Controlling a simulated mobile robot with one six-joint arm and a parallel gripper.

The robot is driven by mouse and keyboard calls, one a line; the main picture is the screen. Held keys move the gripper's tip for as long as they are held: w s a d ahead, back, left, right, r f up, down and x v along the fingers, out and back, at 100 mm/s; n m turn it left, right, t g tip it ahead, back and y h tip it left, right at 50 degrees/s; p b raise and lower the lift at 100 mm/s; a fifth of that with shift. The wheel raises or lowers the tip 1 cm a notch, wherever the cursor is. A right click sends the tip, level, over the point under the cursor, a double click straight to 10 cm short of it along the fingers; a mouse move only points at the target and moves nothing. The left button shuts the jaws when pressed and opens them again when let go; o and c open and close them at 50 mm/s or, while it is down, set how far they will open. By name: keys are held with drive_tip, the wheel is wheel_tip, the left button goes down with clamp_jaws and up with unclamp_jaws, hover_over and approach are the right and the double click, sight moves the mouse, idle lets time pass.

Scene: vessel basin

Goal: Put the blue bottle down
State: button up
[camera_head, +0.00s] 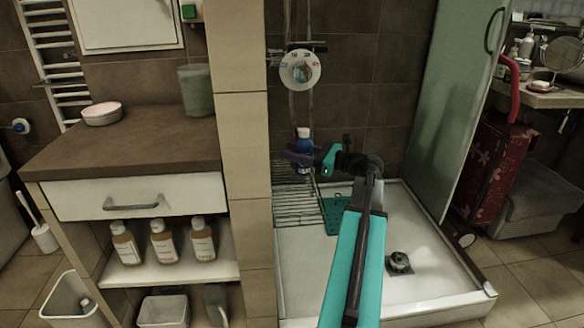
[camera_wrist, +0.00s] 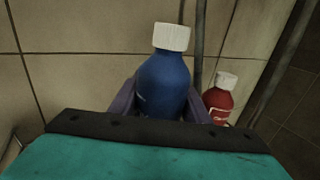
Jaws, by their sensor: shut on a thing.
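The blue bottle (camera_head: 303,146) with a white cap is upright at the shower's wire rack, near the tiled wall. In the wrist view the blue bottle (camera_wrist: 165,82) stands between the two purple fingers. My gripper (camera_head: 301,158) is shut on it in the head view, and the same gripper (camera_wrist: 163,104) shows at the bottle's lower body in the wrist view. The bottle's base is hidden, so I cannot tell whether it touches the rack.
A wire rack (camera_head: 298,203) lies below the bottle. A red bottle (camera_wrist: 219,99) with a white cap stands to its right in the wrist view. The shower tray (camera_head: 310,262), a drain (camera_head: 399,262) and a glass panel (camera_head: 447,100) are nearby. A tiled pillar (camera_head: 241,120) stands left.

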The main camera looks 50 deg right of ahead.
drive_tip(key=shift+f+b, duration=1.1)
drive_tip(key=shift+f, duration=1.4)
drive_tip(key=shift+f, duration=0.1)
drive_tip(key=o, duration=1.2)
drive_tip(key=shift+f, duration=0.1)
drive_tip(key=shift+s+r, duration=0.15)
drive_tip(key=shift+r, duration=0.15)
drive_tip(key=shift+p+v, duration=2.2)
drive_tip(key=shift+v, duration=3.6)
